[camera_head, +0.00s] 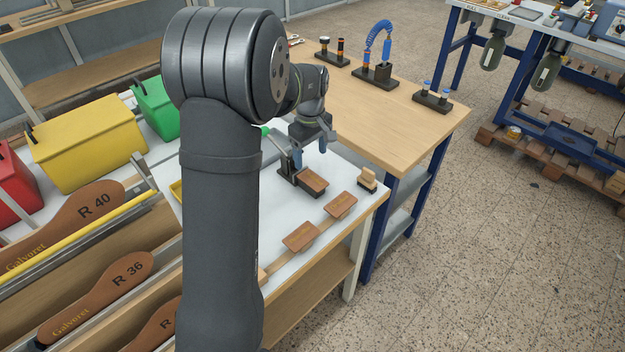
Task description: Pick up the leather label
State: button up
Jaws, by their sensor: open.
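Several brown leather labels lie along the right edge of the white worktop (320,165). One label (312,180) rests on a small black holder (290,171). A second label (341,205) and a third label (300,236) lie nearer the camera. Part of another brown piece (262,274) shows beside my arm, which hides the rest. My gripper (310,152) is open, with its fingers pointing down. It is above and behind the label on the black holder. I see nothing between the fingers.
A small wooden brush-like block (367,178) stands right of the labels. Yellow (85,145), green (156,106) and red (14,185) bins stand at left. A wooden table (400,112) with black stands adjoins behind. My arm hides the worktop's middle.

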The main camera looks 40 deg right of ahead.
aim_at(312, 179)
notch_tip(312, 179, down, 8)
jog(key=shift+d+r, duration=0.1)
jog(key=shift+r, duration=0.05)
dwell(0.3)
jog(key=c, duration=1.1)
